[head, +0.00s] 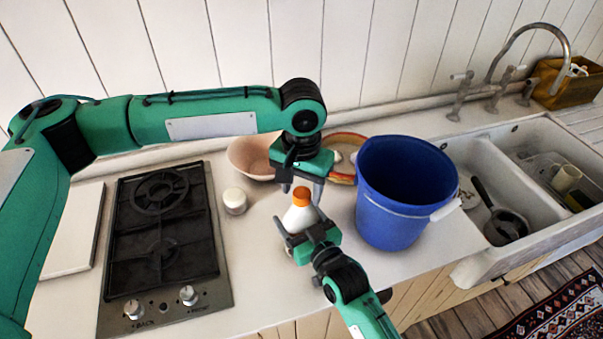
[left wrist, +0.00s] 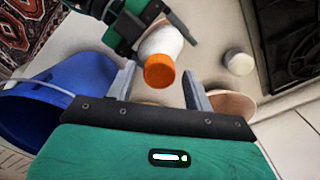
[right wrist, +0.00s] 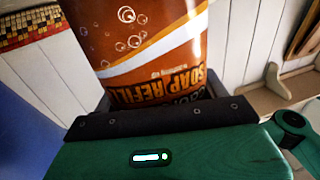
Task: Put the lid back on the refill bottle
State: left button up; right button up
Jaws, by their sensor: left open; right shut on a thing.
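The refill bottle (head: 299,217) stands upright on the counter, white in the head view. The right wrist view shows its brown and orange soap refill label (right wrist: 150,50) close up. The orange lid (head: 301,196) is at the bottle's top; it also shows in the left wrist view (left wrist: 159,72). I cannot tell how firmly it is seated. My left gripper (head: 302,187) points down from above, open, with its fingers on either side of the lid and apart from it in the left wrist view. My right gripper (head: 305,232) is shut on the bottle's body, lower down.
A blue bucket (head: 393,225) stands close on the right. A small white jar (head: 234,201) and a black hob (head: 160,250) are to the left. A pinkish bowl (head: 246,158) and a rimmed plate (head: 341,138) lie behind. A double sink (head: 480,160) is at the far right.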

pick_arm(q)
jog(key=shift+f, duration=0.35)
jog(key=shift+c, duration=0.4)
jog(key=c, duration=0.9)
jog(key=m, duration=1.4)
jog(key=shift+m, duration=0.3)
jog(key=o, duration=1.1)
